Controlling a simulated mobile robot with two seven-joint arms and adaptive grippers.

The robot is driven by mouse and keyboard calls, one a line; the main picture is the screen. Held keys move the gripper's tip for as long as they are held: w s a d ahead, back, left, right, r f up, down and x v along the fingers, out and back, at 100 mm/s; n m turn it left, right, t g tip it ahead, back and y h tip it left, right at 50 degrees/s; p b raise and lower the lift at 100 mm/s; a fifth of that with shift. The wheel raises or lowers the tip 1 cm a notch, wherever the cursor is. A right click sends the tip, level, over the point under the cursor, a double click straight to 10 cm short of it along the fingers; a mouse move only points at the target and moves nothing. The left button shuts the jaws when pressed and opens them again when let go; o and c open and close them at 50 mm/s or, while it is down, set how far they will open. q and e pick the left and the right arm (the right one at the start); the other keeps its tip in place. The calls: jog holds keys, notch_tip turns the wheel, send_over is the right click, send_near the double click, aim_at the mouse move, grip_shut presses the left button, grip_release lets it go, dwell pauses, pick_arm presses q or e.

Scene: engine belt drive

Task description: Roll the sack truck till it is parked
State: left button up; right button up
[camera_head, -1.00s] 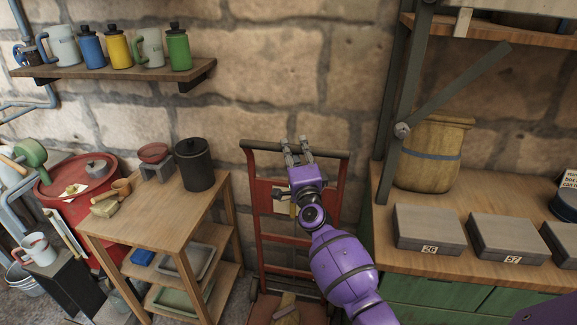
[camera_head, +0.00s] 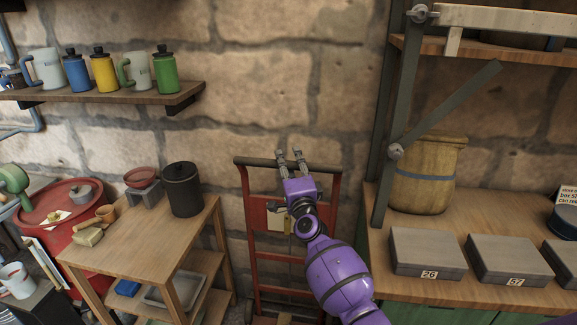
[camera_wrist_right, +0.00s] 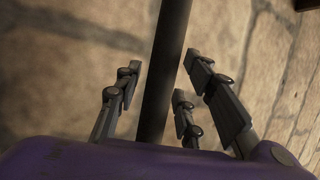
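The sack truck (camera_head: 249,210) has a red frame and a dark top handle bar (camera_head: 325,169). It stands upright in front of the stone wall, between a wooden cart and a bench. My right gripper (camera_head: 290,154) is at the middle of the handle bar. In the right wrist view the dark bar (camera_wrist_right: 166,70) passes between its spread fingers (camera_wrist_right: 162,88). A gap shows between the bar and the left finger, and the fingers are not closed on the bar. My purple arm hides part of the frame, and the truck's wheels are not seen. My left gripper is out of view.
The wooden cart (camera_head: 130,242) with a black canister (camera_head: 183,189) is close on the truck's left. The bench (camera_head: 400,283) with grey boxes (camera_head: 427,252) and a metal upright (camera_head: 392,120) is close on its right. A wall shelf (camera_head: 110,96) holds mugs and bottles.

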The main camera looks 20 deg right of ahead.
jog(key=shift+s+a+f, duration=0.1)
jog(key=shift+s, duration=0.05)
jog(key=shift+s+a+f, duration=0.15)
jog(key=shift+s+f, duration=0.1)
jog(key=shift+s, duration=0.2)
jog(key=v, duration=1.1)
jog(key=shift+r, duration=0.2)
dwell(0.6)
